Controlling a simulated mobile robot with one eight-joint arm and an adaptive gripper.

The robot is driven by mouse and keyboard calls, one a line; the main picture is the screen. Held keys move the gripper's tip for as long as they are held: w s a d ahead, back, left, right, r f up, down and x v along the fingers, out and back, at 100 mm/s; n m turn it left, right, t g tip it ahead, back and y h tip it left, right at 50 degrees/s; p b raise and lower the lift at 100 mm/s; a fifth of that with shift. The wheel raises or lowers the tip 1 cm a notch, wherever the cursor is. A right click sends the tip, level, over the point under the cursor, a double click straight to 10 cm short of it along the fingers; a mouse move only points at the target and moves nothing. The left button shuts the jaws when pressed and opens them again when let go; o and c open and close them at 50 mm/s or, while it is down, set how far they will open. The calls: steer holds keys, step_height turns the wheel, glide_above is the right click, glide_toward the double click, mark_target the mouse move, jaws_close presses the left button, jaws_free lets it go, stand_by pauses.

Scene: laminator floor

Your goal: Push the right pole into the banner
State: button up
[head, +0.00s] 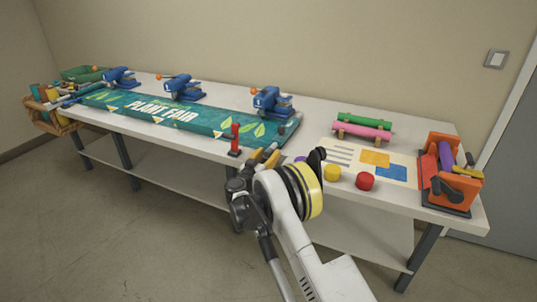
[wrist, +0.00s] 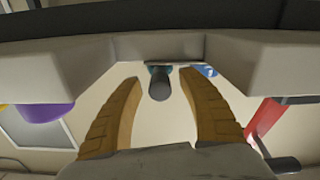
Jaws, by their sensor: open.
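The green banner (head: 150,107) with "PLANT FAIR" lettering lies flat along the bench. The right pole (head: 284,137) is a thin dark rod at the banner's right end, and its near part sticks out toward the front edge. In the wrist view the round dark end of the pole (wrist: 160,86) faces me, between my fingertips. My gripper (head: 265,156) is at the bench's front edge, at the near end of the pole. Its tan fingers (wrist: 162,90) are open, with a visible gap on each side of the pole. How far the pole sits inside the banner is hidden.
A red upright clamp (head: 235,140) stands just left of my gripper. Blue presses (head: 268,101) line the banner's back edge. To the right are yellow (head: 332,172) and red (head: 365,181) round pieces, a printed sheet (head: 350,155) and an orange machine (head: 450,178).

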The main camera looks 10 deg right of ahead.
steer(key=v, duration=1.2)
